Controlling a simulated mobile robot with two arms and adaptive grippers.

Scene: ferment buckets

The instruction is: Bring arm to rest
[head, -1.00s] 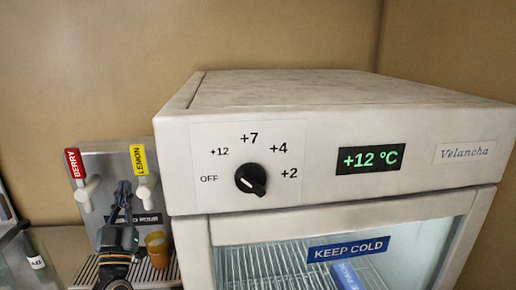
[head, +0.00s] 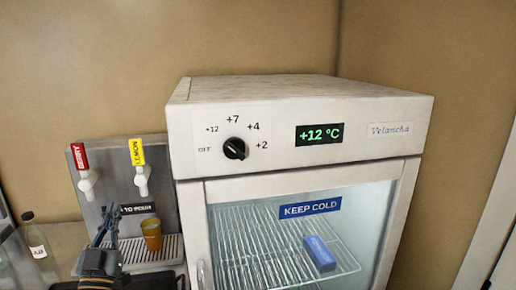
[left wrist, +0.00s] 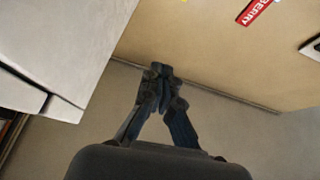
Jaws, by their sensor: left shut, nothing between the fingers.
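My left gripper (head: 105,228) is at the lower left of the head view, in front of the drink dispenser (head: 110,180). It is shut and empty. In the left wrist view the gripper (left wrist: 160,72) shows its fingertips together, with wall and counter behind them. The fridge (head: 300,115) stands to the right of the gripper, apart from it. My right gripper does not show.
A cup of orange drink (head: 152,234) stands at the dispenser, just right of my gripper. A bottle (head: 37,240) is at the far left. The fridge door is shut, with a blue box (head: 320,253) on the wire shelf behind the glass. The dial (head: 235,148) sits on the fridge front.

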